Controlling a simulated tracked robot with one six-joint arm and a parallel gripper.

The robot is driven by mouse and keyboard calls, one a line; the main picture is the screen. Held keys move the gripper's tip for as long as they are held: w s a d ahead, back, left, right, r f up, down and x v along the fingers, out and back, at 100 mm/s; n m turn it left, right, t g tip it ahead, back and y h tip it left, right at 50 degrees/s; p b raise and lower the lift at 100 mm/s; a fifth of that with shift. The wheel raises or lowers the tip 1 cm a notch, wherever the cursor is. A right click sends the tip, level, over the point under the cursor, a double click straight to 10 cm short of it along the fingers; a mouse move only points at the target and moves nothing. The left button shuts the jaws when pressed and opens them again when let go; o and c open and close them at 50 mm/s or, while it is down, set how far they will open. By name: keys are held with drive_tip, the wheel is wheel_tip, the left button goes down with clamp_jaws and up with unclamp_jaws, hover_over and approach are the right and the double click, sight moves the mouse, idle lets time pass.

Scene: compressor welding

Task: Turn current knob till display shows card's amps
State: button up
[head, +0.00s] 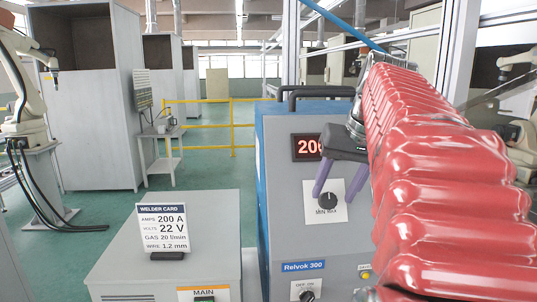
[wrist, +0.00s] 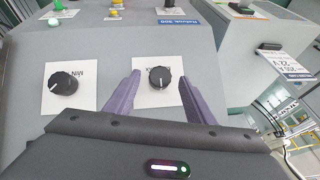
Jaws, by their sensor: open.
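The black current knob (head: 328,202) sits on a white MIN/MAX plate below the red display (head: 306,147) of the welder. The display reads 20 and a third digit partly hidden by my gripper. The welder card (head: 163,228) reads 200 A, 22 V, gas 20 l/min and wire 1.2 mm. My gripper (head: 334,199) is open, its purple fingers at the knob. In the wrist view, the knob (wrist: 159,76) lies between the two fingertips (wrist: 160,80), with a visible gap on each side. The knob's plate is partly covered by the fingers.
A second black knob (wrist: 63,84) stands left of my fingers in the wrist view. A yellow button (head: 365,274) is near my red-covered arm. The grey cabinet (head: 212,210) bears the card.

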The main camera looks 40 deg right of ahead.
drive_tip(key=d+v, duration=0.1)
drive_tip(key=v, duration=1)
drive_tip(key=shift+a, duration=0.5)
drive_tip(key=shift+f, duration=0.1)
drive_tip(key=w+a+f+n, duration=0.3)
drive_tip(key=w+a+f, duration=0.1)
drive_tip(key=a+f, duration=1.2)
drive_tip(key=s+a+f+n, duration=0.2)
drive_tip(key=a+f, duration=0.4)
drive_tip(key=f, duration=0.2)
drive_tip(key=s+a+f+n+t+y, duration=0.1)
drive_tip(key=s+a+f+n, duration=0.1)
drive_tip(key=a+f, duration=0.5)
drive_tip(key=shift+s+a+f, duration=0.35)
drive_tip(key=shift+s+f, duration=0.25)
drive_tip(key=shift+f, duration=0.25)
